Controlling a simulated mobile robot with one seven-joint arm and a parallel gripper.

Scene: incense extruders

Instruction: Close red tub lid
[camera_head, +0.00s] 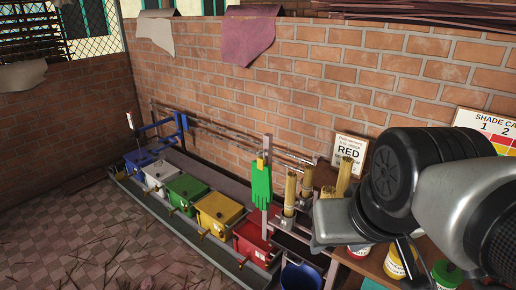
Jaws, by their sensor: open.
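The red tub (254,243) is the nearest in a row of coloured tubs along a low rail, at bottom centre. Its top is partly behind a hanging green glove (261,186) and a post, and I cannot tell how its lid lies. My arm comes in from the right, and my gripper (336,222) is at its grey end, right of the red tub and apart from it in the picture. Its fingers hardly show; it is open and nothing shows in it.
Yellow (219,211), green (186,192), white (159,174) and blue (139,159) tubs stand in line to the left. Upright tan cylinders (290,192) stand beside my gripper. A blue bucket (300,276) is below. Jars (397,264) sit under my arm. The left floor holds scattered sticks.

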